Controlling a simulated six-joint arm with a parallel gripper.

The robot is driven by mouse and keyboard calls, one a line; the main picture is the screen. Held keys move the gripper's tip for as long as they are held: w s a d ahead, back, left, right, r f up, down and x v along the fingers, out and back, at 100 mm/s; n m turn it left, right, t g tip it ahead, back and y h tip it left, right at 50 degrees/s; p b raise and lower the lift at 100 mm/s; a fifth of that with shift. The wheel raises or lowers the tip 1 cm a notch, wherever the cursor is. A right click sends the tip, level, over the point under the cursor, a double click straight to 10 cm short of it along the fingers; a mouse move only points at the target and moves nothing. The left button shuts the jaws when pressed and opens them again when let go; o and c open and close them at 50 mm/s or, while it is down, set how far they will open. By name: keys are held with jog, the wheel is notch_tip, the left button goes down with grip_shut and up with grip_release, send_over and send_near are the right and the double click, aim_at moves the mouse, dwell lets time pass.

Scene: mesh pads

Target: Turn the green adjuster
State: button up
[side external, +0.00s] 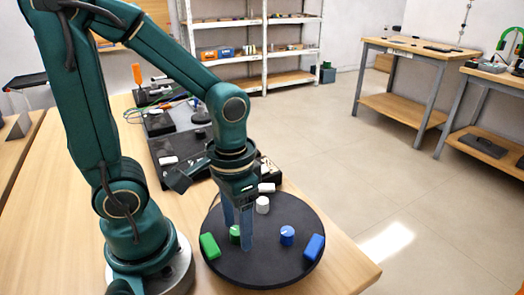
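A round green adjuster (234,235) stands on the left part of a round black plate (263,271). My gripper (237,230) points down over it with its two blue fingers apart. One finger is in front and to the right of the green adjuster and hides part of it; the other comes down behind it, to the left. I cannot tell whether the fingers touch it. A green block (210,246) lies on the plate to the left of the adjuster.
The plate also carries a blue knob (287,235), a blue block (314,247), a white knob (262,205) and a white block (266,188). Black boards with parts (168,160) lie behind on the wooden table (338,270). The plate's right part in front is clear.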

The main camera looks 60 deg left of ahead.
aim_at(237, 230)
jog(key=shift+r, duration=2.6)
notch_tip(237, 230, up, 3)
jog(key=t, duration=0.3)
jog(key=shift+f, duration=0.1)
jog(key=t, duration=0.1)
jog(key=r+t, duration=0.1)
jog(key=shift+w+r+m+t, duration=0.1)
jog(key=shift+w+m+t, duration=0.2)
jog(key=shift+w+m, duration=0.1)
grip_shut()
